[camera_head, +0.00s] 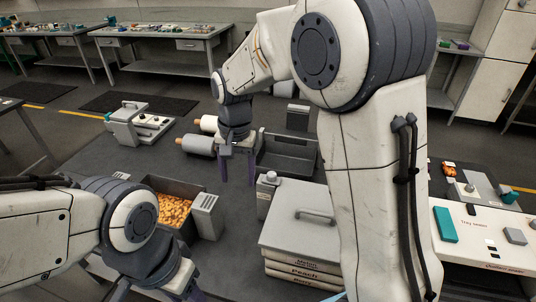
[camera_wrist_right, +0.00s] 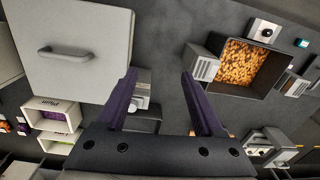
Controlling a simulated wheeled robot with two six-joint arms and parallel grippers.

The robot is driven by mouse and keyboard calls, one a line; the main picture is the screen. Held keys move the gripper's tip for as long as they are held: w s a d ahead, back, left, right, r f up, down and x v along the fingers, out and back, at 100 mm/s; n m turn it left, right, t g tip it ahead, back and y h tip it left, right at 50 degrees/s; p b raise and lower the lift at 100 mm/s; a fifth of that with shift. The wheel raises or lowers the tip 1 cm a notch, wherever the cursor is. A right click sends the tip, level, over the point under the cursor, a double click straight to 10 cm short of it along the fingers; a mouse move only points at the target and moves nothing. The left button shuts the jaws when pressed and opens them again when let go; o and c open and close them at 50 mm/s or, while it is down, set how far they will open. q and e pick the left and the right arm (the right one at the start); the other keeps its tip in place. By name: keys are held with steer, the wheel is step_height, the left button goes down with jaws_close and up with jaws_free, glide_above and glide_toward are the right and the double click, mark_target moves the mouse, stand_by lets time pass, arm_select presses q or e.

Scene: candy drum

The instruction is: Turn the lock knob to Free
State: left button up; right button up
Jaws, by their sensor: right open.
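No knob bears a "Free" mark that I can read, so I cannot tell which part is the lock knob. A small grey post (camera_head: 268,188) with a round pale cap stands left of the lidded box in the head view. A dark round knob on a pale plate (camera_wrist_right: 264,31) shows at upper right. My left gripper (camera_head: 185,290) is mostly cut off at the bottom edge.
A grey lidded box (camera_head: 300,240) with a handle stands on labelled drawers. A bin of orange candy (camera_head: 175,212), a grey roller (camera_head: 197,145), an empty dark tray (camera_head: 287,157) and a pale machine (camera_head: 140,124) stand around. A white counter (camera_head: 490,240) is at right.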

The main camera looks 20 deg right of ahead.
steer(key=w+d+m+p, duration=0.2)
steer(key=w+d+m, duration=0.3)
steer(key=w+d, duration=0.3)
steer(key=m, duration=0.3)
glide_toward(272, 173)
arm_select(q)
step_height(272, 173, up, 6)
steer(key=p, duration=0.3)
arm_select(e)
steer(key=f, duration=0.8)
steer(key=shift+a+f, duration=0.2)
steer(key=shift+f, duration=0.2)
arm_select(q)
steer(key=shift+r, duration=0.1)
arm_select(e)
steer(key=shift+w, duration=0.1)
jaws_close()
